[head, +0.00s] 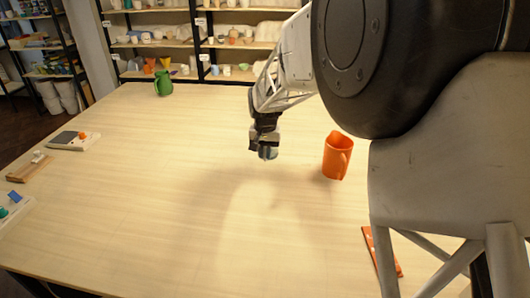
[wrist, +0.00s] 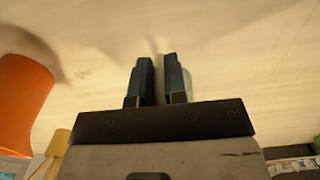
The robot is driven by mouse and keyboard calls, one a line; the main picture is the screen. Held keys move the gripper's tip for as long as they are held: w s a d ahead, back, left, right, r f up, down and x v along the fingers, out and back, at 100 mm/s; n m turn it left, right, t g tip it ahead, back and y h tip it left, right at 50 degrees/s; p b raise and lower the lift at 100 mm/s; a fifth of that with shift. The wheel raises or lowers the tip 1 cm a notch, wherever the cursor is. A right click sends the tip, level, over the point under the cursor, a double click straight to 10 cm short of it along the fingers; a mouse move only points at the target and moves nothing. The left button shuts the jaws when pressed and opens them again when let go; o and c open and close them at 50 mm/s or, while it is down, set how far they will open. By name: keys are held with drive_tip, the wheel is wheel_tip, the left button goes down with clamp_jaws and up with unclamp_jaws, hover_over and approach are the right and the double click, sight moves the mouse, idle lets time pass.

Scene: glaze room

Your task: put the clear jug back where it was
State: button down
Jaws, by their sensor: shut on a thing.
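My gripper (head: 264,140) is over the middle of the table, left of the orange jug. It is shut on the clear jug (head: 268,153), which shows as a small bluish, see-through shape just below the fingers. In the wrist view, my gripper's two fingers (wrist: 158,78) stand close together, and a pale, clear part of the jug (wrist: 187,82) shows beside the right finger. Most of the jug is hidden by the gripper. I cannot tell whether its base touches the table.
An orange jug (head: 337,156) stands to the right; it also shows in the wrist view (wrist: 22,102). A green jug (head: 164,83) stands at the far left edge. A flat orange item (head: 382,250) lies front right. Small items line the left edge. The table's middle (head: 150,180) is clear.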

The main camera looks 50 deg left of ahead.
drive_tip(key=shift+f, duration=0.2)
drive_tip(key=c, duration=1.2)
unclamp_jaws()
drive_tip(key=shift+o, duration=0.2)
drive_tip(key=shift+r, duration=0.2)
wheel_tip(320, 180, up, 12)
drive_tip(key=shift+a, duration=0.1)
drive_tip(key=shift+w, duration=0.1)
